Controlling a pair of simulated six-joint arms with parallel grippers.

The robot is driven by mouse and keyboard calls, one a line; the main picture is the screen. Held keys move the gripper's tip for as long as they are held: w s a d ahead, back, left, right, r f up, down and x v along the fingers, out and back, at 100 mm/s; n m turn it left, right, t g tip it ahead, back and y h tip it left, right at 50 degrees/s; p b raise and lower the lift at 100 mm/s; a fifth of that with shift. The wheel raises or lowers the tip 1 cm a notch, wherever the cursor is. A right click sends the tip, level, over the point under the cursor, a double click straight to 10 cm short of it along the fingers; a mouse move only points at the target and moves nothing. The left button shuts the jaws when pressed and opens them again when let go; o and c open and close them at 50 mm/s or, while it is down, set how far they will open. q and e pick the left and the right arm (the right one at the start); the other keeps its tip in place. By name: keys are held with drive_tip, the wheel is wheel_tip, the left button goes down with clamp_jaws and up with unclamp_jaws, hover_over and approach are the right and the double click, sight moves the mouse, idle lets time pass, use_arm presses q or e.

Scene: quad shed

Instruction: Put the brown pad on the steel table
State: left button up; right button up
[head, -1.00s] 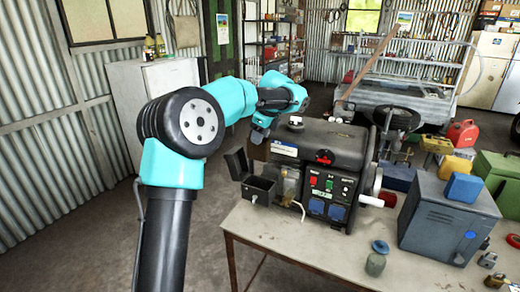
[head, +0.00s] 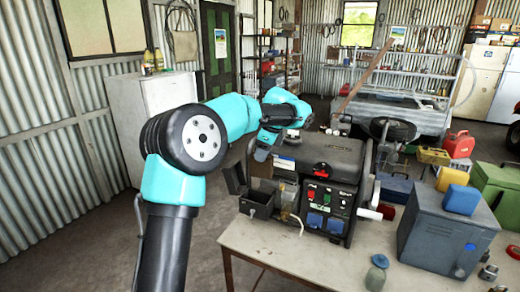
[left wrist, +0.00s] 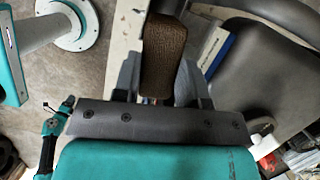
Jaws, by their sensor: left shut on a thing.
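The brown pad (left wrist: 163,55) shows in the left wrist view as a ribbed brown block between the fingers of my left gripper (left wrist: 160,88), which is shut on it. My right gripper is in neither view now.
The black generator (head: 318,160) stands on the table with an open black box (head: 259,198) at its left. A blue-grey metal case (head: 440,230) with a blue block (head: 462,199) on it stands at the right. A small jar (head: 376,275) stands at the front.

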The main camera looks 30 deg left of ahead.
use_arm(q)
drive_tip(key=s+d+f+n+g+h, duration=0.1)
drive_tip(key=s+d+f+n, duration=0.2)
drive_tip(key=d+n, duration=0.4)
drive_tip(key=s+d+f+n+g+h, duration=0.1)
drive_tip(key=s+d+f+n, duration=0.3)
drive_tip(key=d+n, duration=0.4)
drive_tip(key=shift+s+d+f+g+h, duration=0.2)
drive_tip(key=shift+s+d+g+h, duration=0.1)
drive_tip(key=shift+s+d+h, duration=0.5)
drive_tip(key=shift+w+d, duration=0.15)
drive_tip(key=shift+w, duration=0.1)
